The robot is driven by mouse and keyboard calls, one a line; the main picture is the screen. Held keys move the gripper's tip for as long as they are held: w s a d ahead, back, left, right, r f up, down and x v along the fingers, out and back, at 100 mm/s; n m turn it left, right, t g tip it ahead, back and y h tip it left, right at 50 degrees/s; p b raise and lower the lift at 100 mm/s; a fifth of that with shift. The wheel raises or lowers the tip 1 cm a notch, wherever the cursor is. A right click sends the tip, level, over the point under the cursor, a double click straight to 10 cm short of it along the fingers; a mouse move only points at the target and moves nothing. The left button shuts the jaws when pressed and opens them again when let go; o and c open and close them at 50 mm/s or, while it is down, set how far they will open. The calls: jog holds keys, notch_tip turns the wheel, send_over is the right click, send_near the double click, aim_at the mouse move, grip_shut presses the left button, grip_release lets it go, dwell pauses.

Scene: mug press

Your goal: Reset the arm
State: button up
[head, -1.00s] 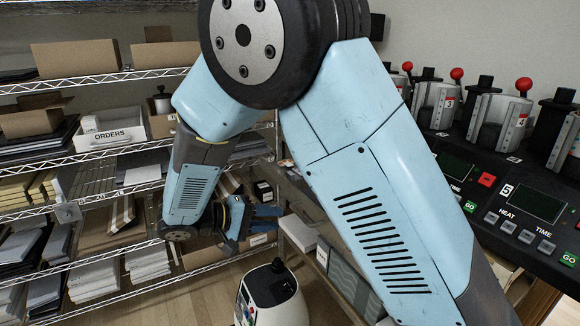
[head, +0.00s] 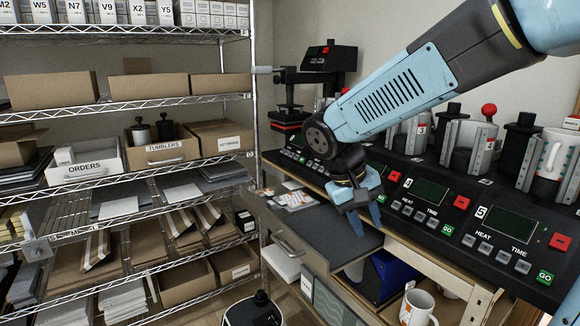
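My light-blue arm reaches in from the upper right of the head view, bent at the elbow. My gripper (head: 364,217) points down in front of the row of mug presses. Its two blue fingers look spread apart, with nothing visible between them. It hangs over the grey work surface (head: 330,236) and appears clear of it. A white patterned mug (head: 551,158) sits in the press at the far right. Another white mug (head: 417,309) stands low at the bottom of the view.
Press control panels (head: 510,232) run along the counter on the right. A black heat press (head: 318,72) stands at the back. Wire shelves (head: 125,102) with boxes, a tumblers bin (head: 165,152) and an orders bin (head: 85,172) fill the left. Papers (head: 292,197) lie left of my gripper.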

jog(key=s+d+r+m+t+y, duration=0.2)
jog(key=s+d+r+t+y, duration=0.2)
jog(key=s+d, duration=0.4)
jog(key=shift+s+r+t+y, duration=0.3)
jog(key=shift+s+r+t, duration=0.2)
jog(key=shift+s+r, duration=0.5)
